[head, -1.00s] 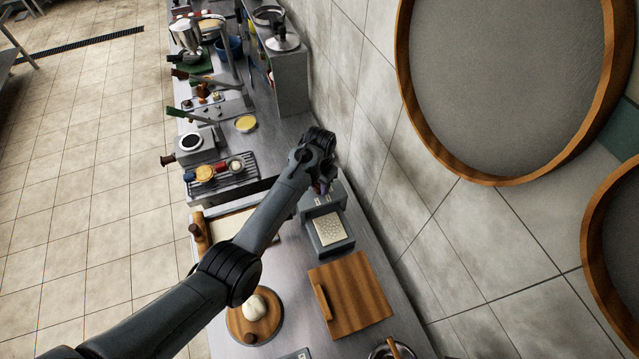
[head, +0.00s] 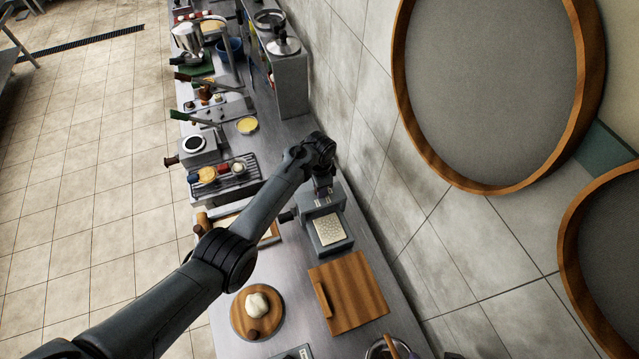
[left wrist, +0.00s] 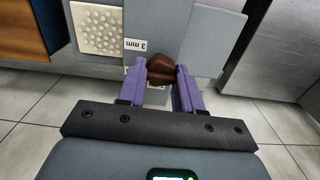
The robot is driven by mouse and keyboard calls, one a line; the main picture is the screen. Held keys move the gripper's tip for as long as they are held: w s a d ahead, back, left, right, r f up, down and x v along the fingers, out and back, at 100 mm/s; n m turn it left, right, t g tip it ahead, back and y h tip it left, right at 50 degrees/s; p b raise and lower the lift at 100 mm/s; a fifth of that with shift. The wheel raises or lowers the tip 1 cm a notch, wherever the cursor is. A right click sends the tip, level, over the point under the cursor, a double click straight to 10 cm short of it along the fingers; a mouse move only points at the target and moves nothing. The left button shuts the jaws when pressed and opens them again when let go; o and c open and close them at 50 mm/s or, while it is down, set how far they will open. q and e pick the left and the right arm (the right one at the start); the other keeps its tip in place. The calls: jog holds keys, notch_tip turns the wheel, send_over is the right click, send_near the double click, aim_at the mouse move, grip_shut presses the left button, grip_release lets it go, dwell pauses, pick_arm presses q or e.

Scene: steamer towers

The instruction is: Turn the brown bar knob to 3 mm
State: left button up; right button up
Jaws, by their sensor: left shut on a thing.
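The brown bar knob (left wrist: 161,66) shows in the left wrist view, on the grey machine (left wrist: 187,38). My left gripper (left wrist: 162,80) is shut on it, with a purple finger on each side. A white label reading "3 mm" (left wrist: 135,45) sits just above and left of the knob. In the head view my left gripper (head: 323,196) reaches down to the grey machine (head: 328,228), at its far end; the knob is hidden there. A pale dimpled sheet (head: 328,229) lies in the machine's tray. My right gripper is not in view.
A wooden board (head: 350,292) lies on the counter nearer than the machine. A round board (head: 257,312) with dough (head: 257,302) is to its left. A wire rack (head: 225,175) with small bowls stands beyond. The tiled wall closes the right side.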

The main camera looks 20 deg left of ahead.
pick_arm(q)
jog(key=m, duration=0.2)
jog(key=shift+m, duration=1.8)
jog(key=o, duration=1)
jog(key=shift+o, duration=0.2)
